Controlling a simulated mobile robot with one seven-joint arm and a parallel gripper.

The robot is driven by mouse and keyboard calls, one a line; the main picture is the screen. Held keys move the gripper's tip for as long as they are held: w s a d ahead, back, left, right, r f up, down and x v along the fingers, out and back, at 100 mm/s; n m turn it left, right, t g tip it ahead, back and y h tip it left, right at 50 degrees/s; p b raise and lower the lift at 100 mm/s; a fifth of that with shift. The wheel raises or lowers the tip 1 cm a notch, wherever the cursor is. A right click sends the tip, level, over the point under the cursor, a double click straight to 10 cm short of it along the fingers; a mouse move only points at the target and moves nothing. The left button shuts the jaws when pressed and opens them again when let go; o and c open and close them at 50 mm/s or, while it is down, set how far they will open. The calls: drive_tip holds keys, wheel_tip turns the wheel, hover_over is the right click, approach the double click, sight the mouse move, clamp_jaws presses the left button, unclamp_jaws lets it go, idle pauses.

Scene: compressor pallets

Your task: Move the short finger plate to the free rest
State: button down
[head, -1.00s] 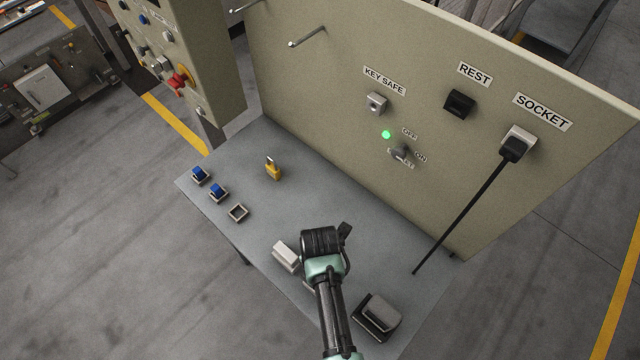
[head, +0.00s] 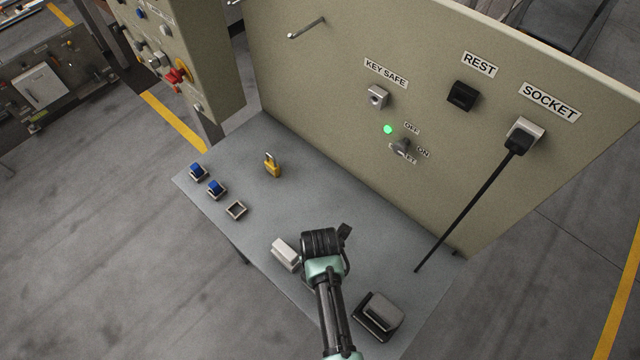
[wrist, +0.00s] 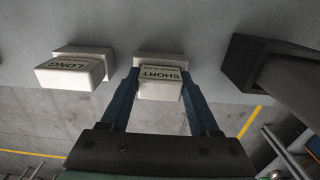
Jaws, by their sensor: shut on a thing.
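The short finger plate (wrist: 160,84), a pale block marked SHORT, sits between the two blue fingers of my gripper (wrist: 160,90) in the wrist view. The fingers are shut on its sides. The plate is at a pale stand (wrist: 158,58) on the grey table; I cannot tell whether it touches it. In the head view, my gripper's dark body hides the fingertips and most of the plate. The long finger plate (wrist: 72,75), marked LONG, is at another pale stand to the left. I cannot tell which thing is the free rest.
A dark holder with a grey block (head: 382,312) stands right of my gripper. The upright panel carries a black holder (head: 463,95) under REST and a plug with a black rod at SOCKET (head: 522,138). A yellow padlock (head: 272,167) and an empty small tray (head: 236,211) lie farther back.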

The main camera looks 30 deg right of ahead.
drive_tip(key=shift+f, duration=0.25)
drive_tip(key=shift+c, duration=0.2)
unclamp_jaws()
wheel_tip(320, 180, up, 13)
drive_tip(key=b, duration=0.1)
idle(0.3)
idle(0.5)
